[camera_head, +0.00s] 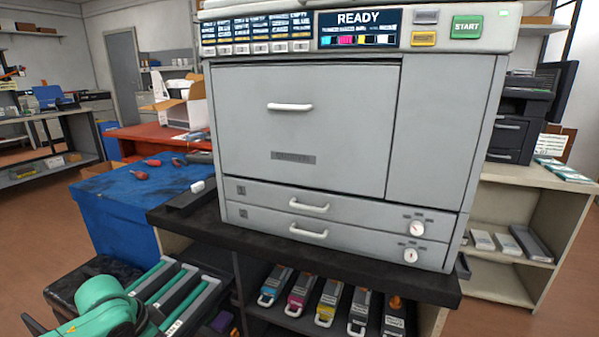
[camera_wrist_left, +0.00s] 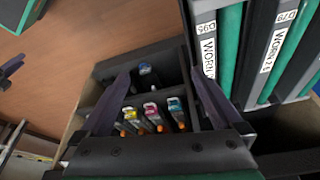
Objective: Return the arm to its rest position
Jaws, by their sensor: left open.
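The green part of my left arm (camera_head: 105,300) shows at the bottom left of the head view. In the left wrist view my left gripper (camera_wrist_left: 158,72) has its two dark fingers spread apart with nothing between them. The gripper is apart from these.
The grey printer (camera_head: 300,130) is closed and its display reads READY. Several cartridges lie on the shelf (camera_head: 262,325) below it. A blue table (camera_head: 130,195) with tools is behind.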

